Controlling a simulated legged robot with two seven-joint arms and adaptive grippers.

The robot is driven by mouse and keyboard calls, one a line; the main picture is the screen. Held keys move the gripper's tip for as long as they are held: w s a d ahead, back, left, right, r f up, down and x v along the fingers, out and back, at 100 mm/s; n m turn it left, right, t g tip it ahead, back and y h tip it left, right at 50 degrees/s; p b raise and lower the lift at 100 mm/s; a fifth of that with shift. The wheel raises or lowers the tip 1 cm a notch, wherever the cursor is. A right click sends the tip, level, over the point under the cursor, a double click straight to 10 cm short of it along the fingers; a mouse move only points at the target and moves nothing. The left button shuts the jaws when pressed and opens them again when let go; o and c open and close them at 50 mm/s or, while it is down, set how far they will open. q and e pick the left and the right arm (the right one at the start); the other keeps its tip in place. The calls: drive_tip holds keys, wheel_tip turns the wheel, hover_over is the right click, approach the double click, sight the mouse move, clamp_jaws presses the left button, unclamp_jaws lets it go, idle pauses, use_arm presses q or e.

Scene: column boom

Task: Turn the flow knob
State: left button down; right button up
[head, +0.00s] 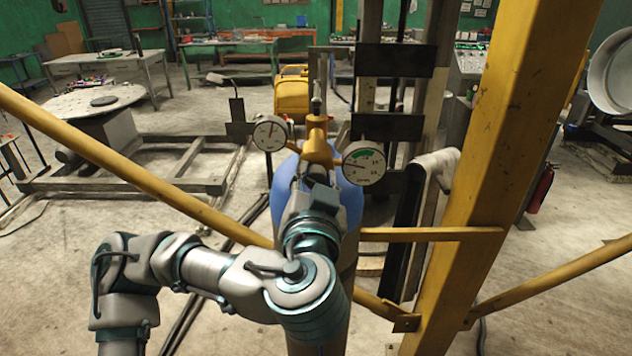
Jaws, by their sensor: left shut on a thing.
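The orange-brass regulator (318,138) stands on top of the blue cylinder (350,203), between a left dial gauge (270,133) and a right dial gauge (363,163) with a green band. My left arm reaches up from the lower left, and my left gripper (306,172) is at the front of the regulator, just below its body. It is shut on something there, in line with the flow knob. The knob itself is hidden behind my gripper and wrist, so its angle cannot be seen. My right gripper is not in view.
A yellow column (487,170) rises close on the right, with yellow bars crossing to both sides of the cylinder. A dark upright mast stands behind the right gauge. A round table (93,101) and workbenches stand farther back.

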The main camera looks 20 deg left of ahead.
use_arm(q)
drive_tip(key=m, duration=0.6)
drive_tip(key=shift+d, duration=0.1)
drive_tip(key=m+p, duration=0.1)
drive_tip(key=m, duration=0.2)
drive_tip(key=shift+f, duration=0.15)
drive_tip(key=shift+m, duration=0.4)
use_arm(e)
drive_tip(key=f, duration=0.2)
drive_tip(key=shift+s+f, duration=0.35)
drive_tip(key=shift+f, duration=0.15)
use_arm(q)
drive_tip(key=shift+f, duration=0.1)
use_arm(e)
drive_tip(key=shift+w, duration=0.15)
